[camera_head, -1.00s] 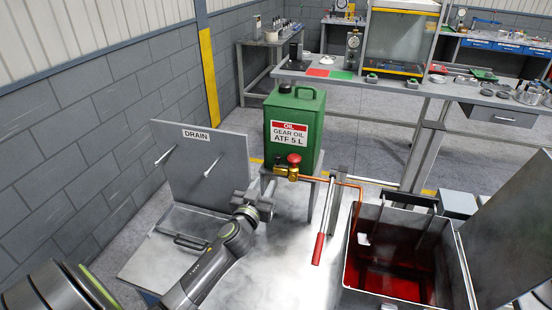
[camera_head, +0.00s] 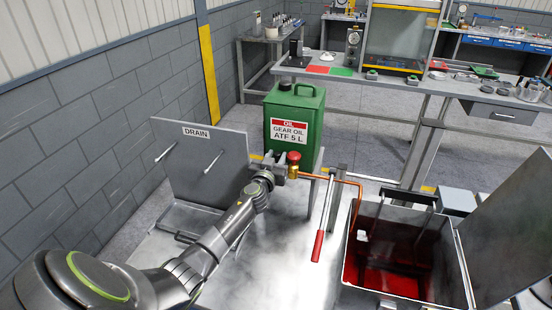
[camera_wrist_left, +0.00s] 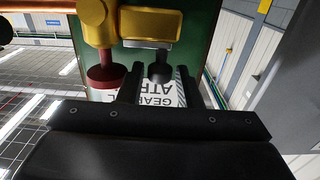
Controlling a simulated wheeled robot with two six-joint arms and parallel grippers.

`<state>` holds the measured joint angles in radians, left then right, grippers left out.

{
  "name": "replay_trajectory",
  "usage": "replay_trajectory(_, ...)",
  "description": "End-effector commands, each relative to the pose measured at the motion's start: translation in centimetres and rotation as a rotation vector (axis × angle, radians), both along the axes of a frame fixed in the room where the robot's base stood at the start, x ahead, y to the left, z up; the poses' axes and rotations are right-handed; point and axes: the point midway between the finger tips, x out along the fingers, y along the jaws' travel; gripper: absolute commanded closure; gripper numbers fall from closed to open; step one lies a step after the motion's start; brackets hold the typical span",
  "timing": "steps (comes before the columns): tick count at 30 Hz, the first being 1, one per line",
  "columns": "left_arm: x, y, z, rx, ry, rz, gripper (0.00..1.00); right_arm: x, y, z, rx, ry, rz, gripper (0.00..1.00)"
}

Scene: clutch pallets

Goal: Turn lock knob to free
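A brass valve with a red knob (camera_head: 294,157) sits on the pipe in front of the green oil can (camera_head: 310,100). The wrist view is upside down and shows the red knob (camera_wrist_left: 106,75), the brass valve body (camera_wrist_left: 150,24) and a small black knob (camera_wrist_left: 159,66) on that body. I cannot tell for certain which knob is the lock knob. My left gripper (camera_head: 277,171) is at the valve's left side. In the wrist view, the left gripper's fingers (camera_wrist_left: 159,86) are apart, with the black knob between them and the red knob outside. My right gripper is out of view.
A copper pipe (camera_head: 345,182) runs right from the valve to an open metal tank (camera_head: 352,250) holding red liquid. The DRAIN panel (camera_head: 200,160) is upright at left.

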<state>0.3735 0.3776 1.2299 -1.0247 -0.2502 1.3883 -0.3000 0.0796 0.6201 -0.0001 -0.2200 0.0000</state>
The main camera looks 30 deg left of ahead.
Motion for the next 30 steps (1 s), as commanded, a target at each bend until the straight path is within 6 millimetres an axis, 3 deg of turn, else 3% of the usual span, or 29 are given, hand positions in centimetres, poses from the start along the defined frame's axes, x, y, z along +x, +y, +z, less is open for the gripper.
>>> replay_trajectory(9,0.21,0.04,0.06,0.000,-0.001,-0.001,0.68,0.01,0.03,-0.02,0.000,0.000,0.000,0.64)
replay_trajectory(17,0.18,0.03,0.04,0.000,0.000,-0.001,0.99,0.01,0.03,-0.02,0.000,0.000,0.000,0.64)
replay_trajectory(30,0.14,0.47,0.04,0.002,0.008,-0.205,0.99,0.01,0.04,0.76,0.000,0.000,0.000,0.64)
